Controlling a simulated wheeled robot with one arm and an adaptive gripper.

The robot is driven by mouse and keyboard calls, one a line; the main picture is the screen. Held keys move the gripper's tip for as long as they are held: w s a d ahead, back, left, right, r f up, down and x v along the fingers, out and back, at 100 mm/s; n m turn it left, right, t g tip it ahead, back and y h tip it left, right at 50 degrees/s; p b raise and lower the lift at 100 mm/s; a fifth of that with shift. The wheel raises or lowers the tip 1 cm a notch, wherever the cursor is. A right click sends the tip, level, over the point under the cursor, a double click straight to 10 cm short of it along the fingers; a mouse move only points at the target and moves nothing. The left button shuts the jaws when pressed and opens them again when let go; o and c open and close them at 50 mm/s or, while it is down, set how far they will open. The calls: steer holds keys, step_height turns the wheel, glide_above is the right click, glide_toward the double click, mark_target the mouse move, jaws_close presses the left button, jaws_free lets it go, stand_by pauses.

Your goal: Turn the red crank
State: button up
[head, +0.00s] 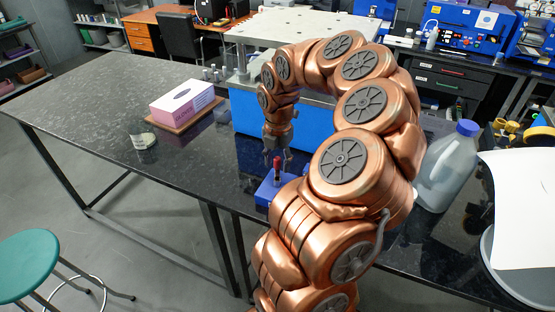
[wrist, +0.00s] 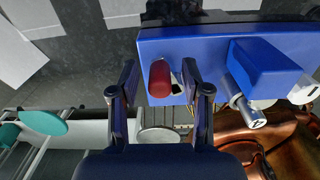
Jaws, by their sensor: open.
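The red crank handle (wrist: 160,79) stands up from a blue base (wrist: 205,45) in the wrist view. In the head view the red handle (head: 277,163) rises above the blue base (head: 268,188) near the table's front edge. My gripper (wrist: 158,75) is open, with one finger on each side of the red handle. Whether a finger touches it I cannot tell. In the head view my gripper (head: 277,155) points down over the handle. My arm hides the right part of the base there.
A large blue machine (head: 257,112) stands behind my gripper. A milky jug (head: 448,165) is right of my arm. The table's left part is mostly clear.

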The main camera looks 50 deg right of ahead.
steer(key=shift+f, duration=0.1)
jaws_close()
stand_by(0.4)
steer(key=shift+f+m+b, duration=0.1)
steer(key=shift+m+b, duration=0.2)
steer(key=shift+b, duration=0.2)
